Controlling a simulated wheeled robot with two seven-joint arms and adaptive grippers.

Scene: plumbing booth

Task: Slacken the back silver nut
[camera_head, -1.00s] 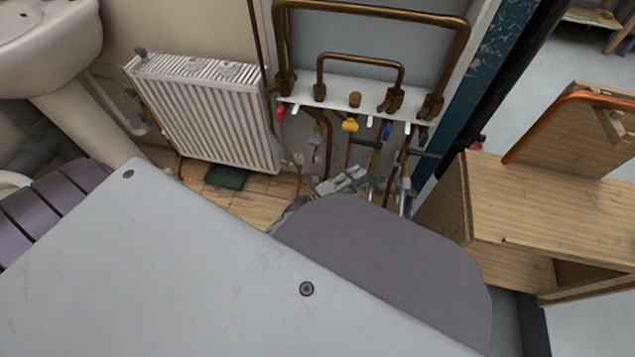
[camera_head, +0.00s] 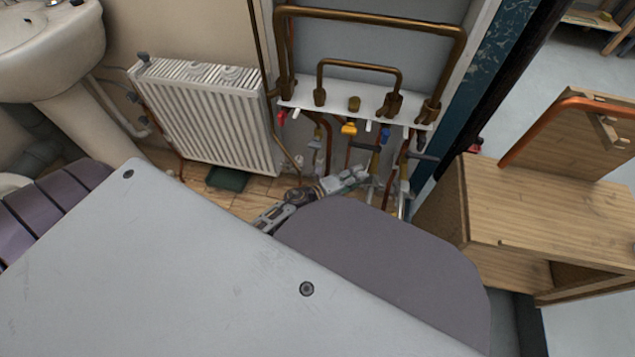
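Copper pipes drop from a white bracket (camera_head: 355,101) on the wall, with small silver fittings among them. One silver fitting (camera_head: 316,146) is on the left pipes, and more silver parts (camera_head: 404,187) are lower on the right ones. I cannot tell which is the back silver nut. My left gripper (camera_head: 358,177) is low among the pipes, beside the right-hand fittings. It is too small and cluttered to tell whether its fingers touch anything or are open. My grey body cover hides part of the lower scene. My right gripper is not in view.
A white radiator (camera_head: 212,115) stands left of the pipes, with a dark green block (camera_head: 228,178) on the floor below. A wooden bench (camera_head: 550,210) stands at the right. A washbasin (camera_head: 45,45) is at the far left. Coloured valve handles hang under the bracket.

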